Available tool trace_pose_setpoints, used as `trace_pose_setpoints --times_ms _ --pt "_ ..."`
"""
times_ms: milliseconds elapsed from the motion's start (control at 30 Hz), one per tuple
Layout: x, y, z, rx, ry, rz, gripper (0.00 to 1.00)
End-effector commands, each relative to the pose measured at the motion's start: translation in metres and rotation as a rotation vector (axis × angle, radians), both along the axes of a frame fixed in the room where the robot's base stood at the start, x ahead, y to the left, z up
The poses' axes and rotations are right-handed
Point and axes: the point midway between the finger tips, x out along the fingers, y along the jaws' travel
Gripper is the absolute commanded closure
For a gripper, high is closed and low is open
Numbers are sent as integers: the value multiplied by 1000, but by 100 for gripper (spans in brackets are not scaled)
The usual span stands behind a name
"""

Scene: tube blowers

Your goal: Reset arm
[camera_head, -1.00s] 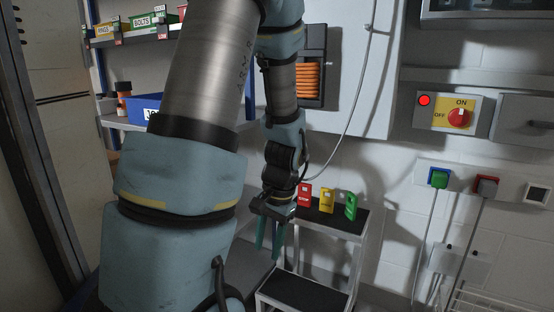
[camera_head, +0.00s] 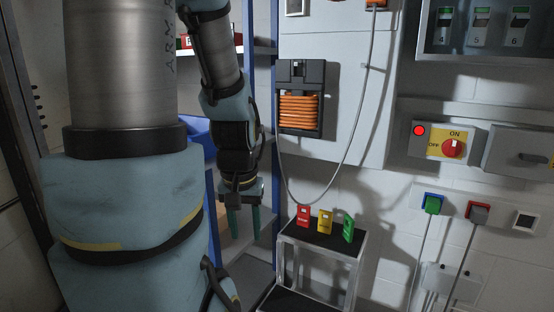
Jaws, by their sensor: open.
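My gripper (camera_head: 243,222) hangs from my arm left of centre, with its two green fingers pointing down. The fingers are apart with nothing between them. It is in front of the blue shelf rack and left of the small step stand, clear of both. My arm covers much of the left side of the view.
The step stand (camera_head: 319,239) bears a red tag (camera_head: 303,215), a yellow tag (camera_head: 325,221) and a green tag (camera_head: 348,228). An orange coil (camera_head: 299,110), a red-yellow switch (camera_head: 452,147) and plugs (camera_head: 432,204) are on the wall.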

Motion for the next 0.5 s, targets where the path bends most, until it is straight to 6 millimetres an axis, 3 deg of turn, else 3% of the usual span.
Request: trace_pose_setpoints --times_ms 33,100,500 --pt "0 0 32 0 0 0 53" --pt "0 0 55 0 0 -1 53" --pt "0 0 169 0 0 -1 53"
